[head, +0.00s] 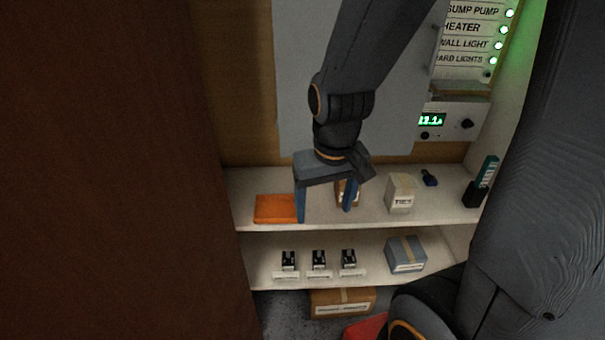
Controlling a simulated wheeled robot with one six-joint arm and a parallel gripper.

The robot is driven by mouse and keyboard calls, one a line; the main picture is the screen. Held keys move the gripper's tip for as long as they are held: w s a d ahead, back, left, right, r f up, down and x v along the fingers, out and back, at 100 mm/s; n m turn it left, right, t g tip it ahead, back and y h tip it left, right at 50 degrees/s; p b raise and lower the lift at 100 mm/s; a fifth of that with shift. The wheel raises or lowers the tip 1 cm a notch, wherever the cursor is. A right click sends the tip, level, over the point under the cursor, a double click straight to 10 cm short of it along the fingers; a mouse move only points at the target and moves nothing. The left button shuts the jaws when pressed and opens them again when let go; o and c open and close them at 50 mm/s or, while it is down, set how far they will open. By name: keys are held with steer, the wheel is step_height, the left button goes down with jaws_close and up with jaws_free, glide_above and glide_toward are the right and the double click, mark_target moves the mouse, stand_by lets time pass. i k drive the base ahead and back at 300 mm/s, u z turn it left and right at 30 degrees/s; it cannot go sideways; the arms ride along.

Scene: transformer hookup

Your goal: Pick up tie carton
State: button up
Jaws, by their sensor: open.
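The tie carton (401,195) is a small pale box labelled "TIES", standing upright on the upper shelf, right of centre. My gripper (325,214) points down over the same shelf, to the left of the tie carton and apart from it. Its two blue fingers are spread wide. A small brown box (342,192) shows between the fingers, partly hidden by the right finger; I cannot tell whether the gripper touches it.
An orange box (274,209) lies at the left finger. A dark blue item (429,178) and a black holder with a teal item (474,194) stand right of the carton. The lower shelf (380,279) holds several small black devices and a blue-grey box (405,254). A brown panel fills the left.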

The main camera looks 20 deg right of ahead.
mark_target(402, 189)
steer(key=k, duration=1.3)
steer(key=z, duration=0.8)
steer(key=i, duration=1.4)
steer(key=u, duration=0.8)
